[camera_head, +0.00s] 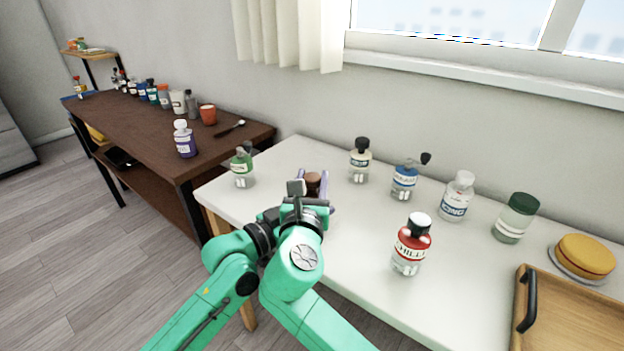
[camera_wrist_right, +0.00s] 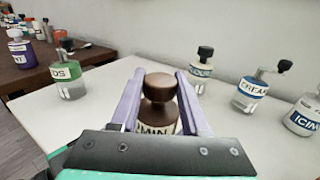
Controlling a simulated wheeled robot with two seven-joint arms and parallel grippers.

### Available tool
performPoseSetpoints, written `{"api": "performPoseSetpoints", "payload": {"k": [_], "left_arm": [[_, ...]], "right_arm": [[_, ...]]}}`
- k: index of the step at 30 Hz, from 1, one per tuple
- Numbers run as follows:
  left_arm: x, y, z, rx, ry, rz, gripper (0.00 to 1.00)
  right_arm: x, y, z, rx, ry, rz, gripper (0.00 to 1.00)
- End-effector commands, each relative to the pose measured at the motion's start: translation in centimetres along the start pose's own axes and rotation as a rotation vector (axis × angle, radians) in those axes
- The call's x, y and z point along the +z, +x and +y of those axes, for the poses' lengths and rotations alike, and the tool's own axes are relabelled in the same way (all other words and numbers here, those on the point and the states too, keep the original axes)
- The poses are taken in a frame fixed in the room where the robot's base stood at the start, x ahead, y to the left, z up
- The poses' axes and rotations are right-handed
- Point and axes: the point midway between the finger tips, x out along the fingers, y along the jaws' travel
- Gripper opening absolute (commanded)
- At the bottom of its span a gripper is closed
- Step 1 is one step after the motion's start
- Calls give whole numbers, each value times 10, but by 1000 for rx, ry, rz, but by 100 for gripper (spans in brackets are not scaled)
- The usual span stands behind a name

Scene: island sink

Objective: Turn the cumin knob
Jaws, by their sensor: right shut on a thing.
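A jar with a brown knob (camera_head: 313,181) stands on the white table, mostly hidden behind my right gripper (camera_head: 314,190) in the head view. In the right wrist view, the brown knob (camera_wrist_right: 158,87) sits between the two lavender fingers of my right gripper (camera_wrist_right: 158,95). The fingers are shut on it from both sides. Below it, a pale label (camera_wrist_right: 158,128) shows only the letters "MIN"; the rest is hidden by the gripper body. The jar looks upright. My left gripper is not in view.
Around it on the white table (camera_head: 350,235) stand a green-labelled bottle (camera_head: 243,168), a white-labelled bottle (camera_head: 360,162), a blue-labelled grinder (camera_head: 404,181) and a red-labelled bottle (camera_head: 410,247). A wooden tray (camera_head: 560,325) lies at the right. A dark side table (camera_head: 150,135) holds more bottles.

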Motion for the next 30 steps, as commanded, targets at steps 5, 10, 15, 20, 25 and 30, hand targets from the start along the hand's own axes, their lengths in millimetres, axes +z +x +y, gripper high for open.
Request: {"api": "performPoseSetpoints", "payload": {"k": [5, 10, 15, 20, 25, 30], "left_arm": [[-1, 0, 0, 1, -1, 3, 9], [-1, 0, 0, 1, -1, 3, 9], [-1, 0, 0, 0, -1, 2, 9], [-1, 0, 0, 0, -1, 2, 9], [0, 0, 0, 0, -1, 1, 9], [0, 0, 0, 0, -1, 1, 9]], "right_arm": [[-2, 1, -1, -4, -1, 5, 0], [-2, 1, -1, -3, -1, 5, 69], [-1, 0, 0, -1, 0, 3, 77], [-1, -1, 0, 0, 0, 2, 77], [-1, -22, 0, 2, 0, 2, 77], [-2, -69, 0, 3, 1, 5, 77]]}}
